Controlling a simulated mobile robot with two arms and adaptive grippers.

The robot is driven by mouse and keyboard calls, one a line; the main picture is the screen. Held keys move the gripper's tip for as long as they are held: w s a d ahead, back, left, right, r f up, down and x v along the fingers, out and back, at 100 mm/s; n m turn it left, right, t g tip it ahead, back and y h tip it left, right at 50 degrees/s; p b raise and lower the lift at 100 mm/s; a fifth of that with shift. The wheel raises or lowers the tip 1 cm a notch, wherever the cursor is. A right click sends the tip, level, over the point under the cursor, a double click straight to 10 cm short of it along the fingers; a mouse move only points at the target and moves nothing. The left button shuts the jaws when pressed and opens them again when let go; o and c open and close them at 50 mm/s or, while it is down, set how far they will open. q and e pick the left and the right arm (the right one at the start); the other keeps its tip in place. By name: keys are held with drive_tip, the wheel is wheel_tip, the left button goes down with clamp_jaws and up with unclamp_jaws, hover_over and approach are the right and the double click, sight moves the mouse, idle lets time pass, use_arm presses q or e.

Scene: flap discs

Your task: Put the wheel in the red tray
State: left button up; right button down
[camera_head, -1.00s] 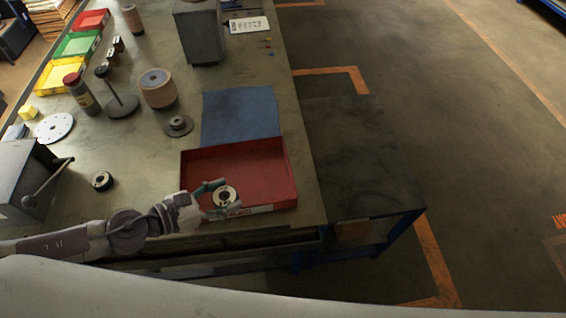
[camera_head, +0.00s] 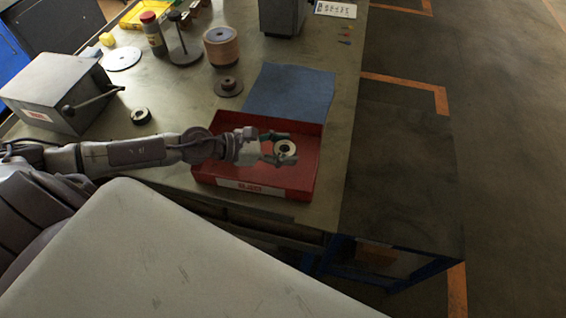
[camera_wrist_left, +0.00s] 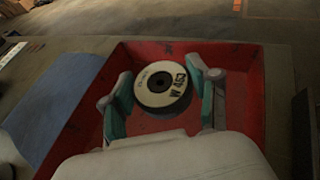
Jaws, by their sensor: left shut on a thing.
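The wheel (camera_head: 285,149) is a small round disc with a pale face, a dark rim and a dark centre hole. My left gripper (camera_head: 279,149) is shut on it and holds it over the red tray (camera_head: 310,172). In the left wrist view the wheel (camera_wrist_left: 163,88) sits between the two teal-padded fingers of the left gripper (camera_wrist_left: 163,97), with markings on its face. The red tray (camera_wrist_left: 240,70) surrounds it there, and its floor shows below the wheel. I cannot tell the exact height over the floor. My right gripper is not in view.
A blue mat (camera_head: 290,92) lies just behind the tray. A second small dark disc (camera_head: 141,116) lies left on the bench, near a grey box with a lever (camera_head: 58,90). A wooden spool (camera_head: 221,46) and a dark post on a base (camera_head: 183,42) stand behind.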

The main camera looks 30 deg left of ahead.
use_arm(q)
drive_tip(key=shift+w+a+f, duration=0.35)
drive_tip(key=shift+w+a, duration=0.05)
drive_tip(key=shift+w, duration=0.15)
wheel_tip(320, 180, down, 4)
drive_tip(key=shift+r, duration=0.1)
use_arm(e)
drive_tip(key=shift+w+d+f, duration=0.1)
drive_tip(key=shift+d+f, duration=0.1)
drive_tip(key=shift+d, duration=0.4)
use_arm(q)
drive_tip(key=shift+f+b, duration=0.2)
drive_tip(key=shift+b, duration=0.15)
drive_tip(key=o, duration=1.2)
drive_tip(key=shift+o, duration=0.2)
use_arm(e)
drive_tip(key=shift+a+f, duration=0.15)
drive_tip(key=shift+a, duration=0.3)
